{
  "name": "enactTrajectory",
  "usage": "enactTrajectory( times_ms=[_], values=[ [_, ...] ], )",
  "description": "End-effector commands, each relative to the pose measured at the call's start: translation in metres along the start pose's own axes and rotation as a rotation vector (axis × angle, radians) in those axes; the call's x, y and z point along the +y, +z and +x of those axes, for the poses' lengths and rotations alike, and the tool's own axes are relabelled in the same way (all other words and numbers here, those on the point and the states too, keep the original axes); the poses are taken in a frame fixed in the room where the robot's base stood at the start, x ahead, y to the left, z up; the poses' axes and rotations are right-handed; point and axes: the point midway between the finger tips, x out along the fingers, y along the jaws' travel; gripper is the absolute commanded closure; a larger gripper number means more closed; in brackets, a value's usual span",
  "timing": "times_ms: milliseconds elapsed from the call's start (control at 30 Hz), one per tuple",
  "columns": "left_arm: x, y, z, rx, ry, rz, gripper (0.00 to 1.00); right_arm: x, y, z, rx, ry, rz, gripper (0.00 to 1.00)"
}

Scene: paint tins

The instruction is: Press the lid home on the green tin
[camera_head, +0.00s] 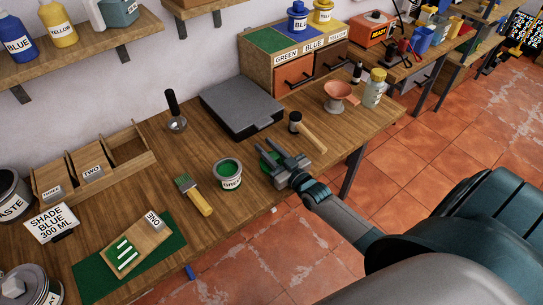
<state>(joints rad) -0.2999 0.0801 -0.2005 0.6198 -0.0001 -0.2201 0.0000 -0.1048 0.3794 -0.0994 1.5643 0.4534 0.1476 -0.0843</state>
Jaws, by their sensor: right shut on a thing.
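The green tin (228,178) stands upright and open near the front edge of the workbench, with green paint showing inside and a label reading "GREEN". My right gripper (278,165) is just to the right of the tin and apart from it. It is shut on a green lid (266,158), which is partly hidden by the fingers. I cannot tell how far the lid is above the bench. My left gripper is not in view.
A green-bristled brush (193,195) lies left of the tin. Bare bench lies behind the tin.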

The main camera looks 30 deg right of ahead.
Motion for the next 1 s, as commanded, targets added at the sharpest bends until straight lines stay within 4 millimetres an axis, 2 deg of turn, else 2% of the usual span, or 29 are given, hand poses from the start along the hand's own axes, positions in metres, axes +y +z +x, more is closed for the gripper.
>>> enactTrajectory(
  times_ms=[267, 533, 1000],
  values=[
    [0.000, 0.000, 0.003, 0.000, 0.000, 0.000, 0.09, -0.001, -0.009, 0.000, 0.002, -0.001, 0.000, 0.95],
    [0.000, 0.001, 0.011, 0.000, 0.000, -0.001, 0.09, 0.000, -0.042, 0.000, 0.005, 0.000, 0.000, 0.95],
    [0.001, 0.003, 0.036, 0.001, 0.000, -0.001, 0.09, 0.063, -0.091, -0.065, -0.001, -0.001, -0.003, 0.95]
  ],
)
